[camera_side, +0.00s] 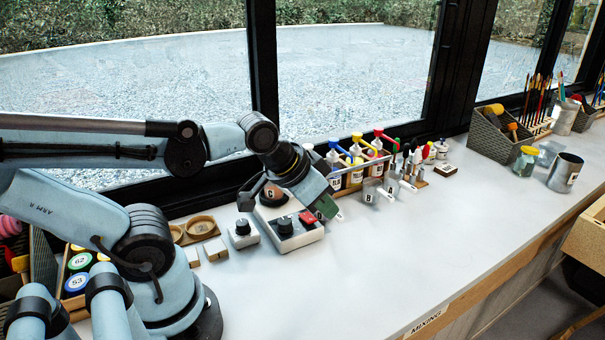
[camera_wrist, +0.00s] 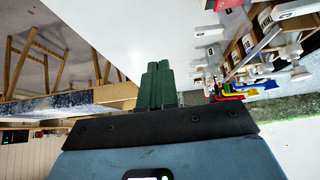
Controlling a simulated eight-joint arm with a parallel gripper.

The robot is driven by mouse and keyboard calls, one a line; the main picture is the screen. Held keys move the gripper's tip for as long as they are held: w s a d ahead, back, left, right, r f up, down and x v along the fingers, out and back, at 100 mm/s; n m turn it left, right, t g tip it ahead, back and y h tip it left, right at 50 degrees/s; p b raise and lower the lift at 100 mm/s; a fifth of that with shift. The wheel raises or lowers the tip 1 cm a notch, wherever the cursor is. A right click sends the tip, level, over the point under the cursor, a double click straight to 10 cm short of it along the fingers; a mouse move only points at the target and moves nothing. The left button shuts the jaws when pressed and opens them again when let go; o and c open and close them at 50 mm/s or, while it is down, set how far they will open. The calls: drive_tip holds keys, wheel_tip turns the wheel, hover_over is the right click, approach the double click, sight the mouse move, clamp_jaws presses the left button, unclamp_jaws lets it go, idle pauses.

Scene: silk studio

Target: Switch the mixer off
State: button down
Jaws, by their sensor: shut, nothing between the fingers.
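The mixer (camera_side: 299,241) is a pale box on the white bench in the side view. It has a black knob (camera_side: 285,226) and a red switch (camera_side: 308,218) on its front panel. A brown round vessel (camera_side: 271,194) marked with a letter sits at its back. I cannot tell which way the switch is set. My gripper (camera_side: 329,208) is above the mixer's right side, just right of the red switch, and seems apart from it. Its green fingers (camera_wrist: 158,84) are shut together and empty in the wrist view. My wrist hides part of the mixer's back.
A smaller box with a black knob (camera_side: 243,233) stands left of the mixer. A rack of bottles with coloured caps (camera_side: 352,165) stands behind to the right, with small grey cups (camera_side: 370,191) before it. The front of the bench (camera_side: 400,260) is clear.

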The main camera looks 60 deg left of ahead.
drive_tip(key=g, duration=0.7)
hover_over(311, 220)
drive_tip(key=f, duration=0.3)
drive_tip(key=shift+d+f, duration=0.25)
drive_tip(key=shift+f, duration=0.1)
drive_tip(key=shift+a+f, duration=0.2)
drive_tip(key=shift+f, duration=2.4)
drive_tip(key=shift+r, duration=2.3)
